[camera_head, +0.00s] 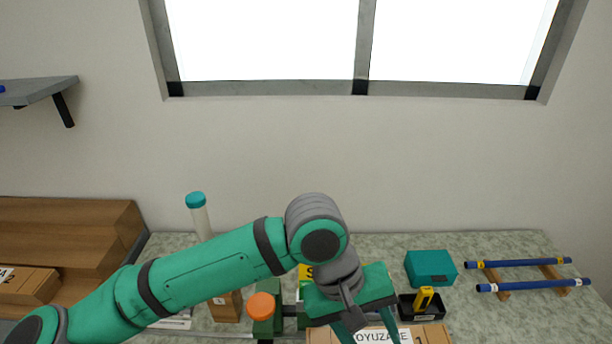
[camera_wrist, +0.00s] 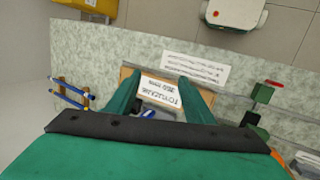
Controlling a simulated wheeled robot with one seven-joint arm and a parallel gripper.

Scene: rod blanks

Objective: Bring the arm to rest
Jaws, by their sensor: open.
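My green arm reaches from the lower left over the bench in the head view. My gripper (camera_head: 368,334) points down at the bottom of that view, over a cardboard box (camera_head: 432,334) with a white printed label. In the wrist view my gripper (camera_wrist: 160,82) has its two green fingers apart, with the white label (camera_wrist: 160,92) showing between them. Nothing is held between the fingers. The gap between the fingertips and the box cannot be judged. Two blue rods (camera_head: 518,263) lie across wooden supports at the right of the bench.
A teal box (camera_head: 430,268) and a black tray (camera_head: 407,308) with a yellow item stand right of my gripper. A teal-capped bottle (camera_head: 199,218) stands behind my arm. An orange round top (camera_head: 260,305) is just below the arm. A wall shelf (camera_head: 38,90) is at upper left.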

